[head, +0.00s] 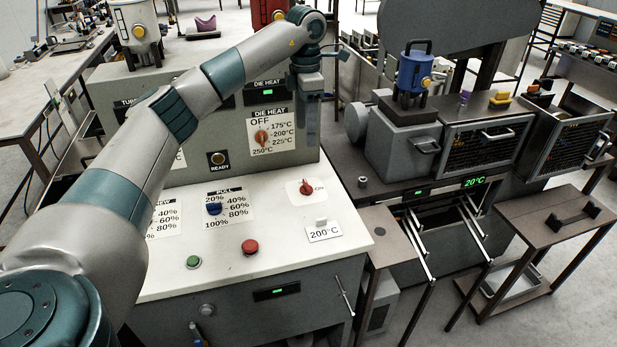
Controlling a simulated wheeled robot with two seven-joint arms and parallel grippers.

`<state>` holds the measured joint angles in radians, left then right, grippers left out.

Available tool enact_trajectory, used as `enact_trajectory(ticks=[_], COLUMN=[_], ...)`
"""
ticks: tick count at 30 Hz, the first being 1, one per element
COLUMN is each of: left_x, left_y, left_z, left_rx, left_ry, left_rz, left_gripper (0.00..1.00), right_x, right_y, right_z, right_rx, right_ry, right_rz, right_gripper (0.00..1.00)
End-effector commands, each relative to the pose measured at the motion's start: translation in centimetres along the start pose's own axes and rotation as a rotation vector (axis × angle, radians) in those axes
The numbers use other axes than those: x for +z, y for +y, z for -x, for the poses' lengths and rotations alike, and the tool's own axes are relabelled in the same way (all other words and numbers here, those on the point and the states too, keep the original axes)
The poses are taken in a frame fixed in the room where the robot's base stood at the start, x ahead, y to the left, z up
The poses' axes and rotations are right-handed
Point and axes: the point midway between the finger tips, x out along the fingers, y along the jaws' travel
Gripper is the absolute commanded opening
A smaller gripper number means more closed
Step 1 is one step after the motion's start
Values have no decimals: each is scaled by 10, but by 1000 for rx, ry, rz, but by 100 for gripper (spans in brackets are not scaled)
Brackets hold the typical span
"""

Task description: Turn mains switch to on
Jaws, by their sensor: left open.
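A small red rotary switch (306,187) sits on a white plate on the sloped white console top, with a short label at its right that seems to read ON. I take it as the mains switch; its exact setting is too small to tell. My left arm comes in from the left and crosses over the console. My left gripper (308,135) points down, open, in front of the right part of the upright panel. It appears above the red switch, apart from it, with nothing seen between its fingers. My right gripper is not in view.
The console (340,240) also bears a red button (250,246), a green button (193,262), a blue knob (214,208) and a 200°C card (324,232). The orange die heat dial (261,137) is on the upright panel. An extrusion machine (400,150) stands right.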

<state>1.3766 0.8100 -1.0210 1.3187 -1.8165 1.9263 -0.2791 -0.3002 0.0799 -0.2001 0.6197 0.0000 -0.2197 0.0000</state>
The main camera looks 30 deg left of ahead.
Motion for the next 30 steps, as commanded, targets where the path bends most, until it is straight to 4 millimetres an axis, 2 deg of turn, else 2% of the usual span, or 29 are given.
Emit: enact_trajectory(ticks=[11, 17, 23, 30], left_x=[0, 0, -1, -1], left_y=[0, 0, -1, -1], left_z=[-1, -10, -34, -75], left_rx=[0, -1, -4, -4], left_ry=[1, 1, 3, 3], left_rz=[0, 0, 0, 0], left_gripper=[59, 59, 59, 59], right_x=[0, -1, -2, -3], right_y=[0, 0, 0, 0], right_z=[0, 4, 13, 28], right_rx=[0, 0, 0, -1], right_ry=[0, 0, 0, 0], right_rz=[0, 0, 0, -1], right_gripper=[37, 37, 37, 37])
